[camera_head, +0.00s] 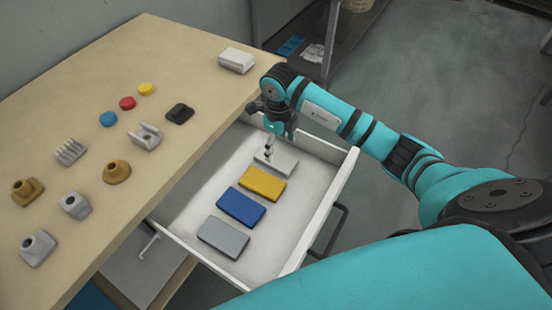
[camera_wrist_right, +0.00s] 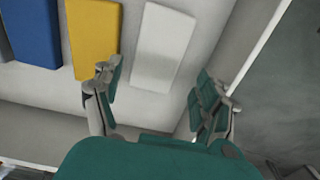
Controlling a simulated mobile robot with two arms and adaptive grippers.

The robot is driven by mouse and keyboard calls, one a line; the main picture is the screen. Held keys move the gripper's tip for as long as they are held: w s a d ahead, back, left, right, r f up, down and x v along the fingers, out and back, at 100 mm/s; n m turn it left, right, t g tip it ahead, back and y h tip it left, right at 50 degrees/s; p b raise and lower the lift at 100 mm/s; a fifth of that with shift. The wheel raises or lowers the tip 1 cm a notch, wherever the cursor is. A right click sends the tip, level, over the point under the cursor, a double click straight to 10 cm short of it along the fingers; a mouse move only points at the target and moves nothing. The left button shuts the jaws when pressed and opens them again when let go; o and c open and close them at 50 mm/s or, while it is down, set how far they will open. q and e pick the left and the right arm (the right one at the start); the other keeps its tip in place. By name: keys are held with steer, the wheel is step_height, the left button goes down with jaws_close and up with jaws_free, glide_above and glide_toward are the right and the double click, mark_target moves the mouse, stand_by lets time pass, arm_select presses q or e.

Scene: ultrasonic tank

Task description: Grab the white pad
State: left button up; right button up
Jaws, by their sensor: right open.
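The white pad (camera_head: 282,161) lies flat in the open drawer, at the far end of a row of pads. My right gripper (camera_head: 268,150) is above it and hides part of it in the head view. In the right wrist view, the white pad (camera_wrist_right: 164,45) lies ahead of my open right gripper (camera_wrist_right: 158,92), between the lines of its two fingers. The fingers are apart and nothing is between their tips. I cannot tell the exact height above the pad. My left gripper is not in view.
A yellow pad (camera_head: 262,184), a blue pad (camera_head: 241,207) and a grey pad (camera_head: 223,238) share the drawer (camera_head: 190,190). The wooden tabletop (camera_head: 90,110) holds several small parts and a white block (camera_head: 236,60).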

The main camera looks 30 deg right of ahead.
mark_target(277, 158)
steer(key=shift+a+f, duration=0.15)
steer(key=shift+f, duration=2.8)
steer(key=c, duration=0.6)
